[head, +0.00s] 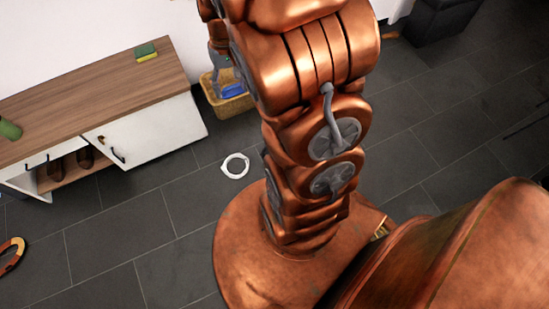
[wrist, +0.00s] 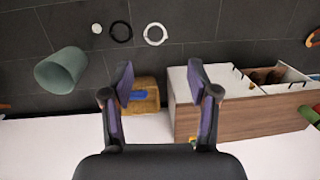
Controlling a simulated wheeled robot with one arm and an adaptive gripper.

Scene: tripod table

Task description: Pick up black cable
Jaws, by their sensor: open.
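The black cable (wrist: 121,23) is a dark ring lying on the dark tiled floor near the top of the wrist view. It lies just left of a white ring (wrist: 155,25), with a small gap between them. In the head view I do not see the black cable; my arm may cover it. My gripper (wrist: 160,80) is open and empty in the wrist view, its two fingers wide apart. The cable lies beyond the fingertips, up and to the left, and is not touched. In the head view my gripper shows only partly behind my arm.
A wicker basket (head: 233,105) with a blue item stands by the white wall, beside a wood-topped cabinet (head: 120,78) with an open front. A grey-green bin (wrist: 62,70) and a small white object (wrist: 97,28) are left of the cable.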

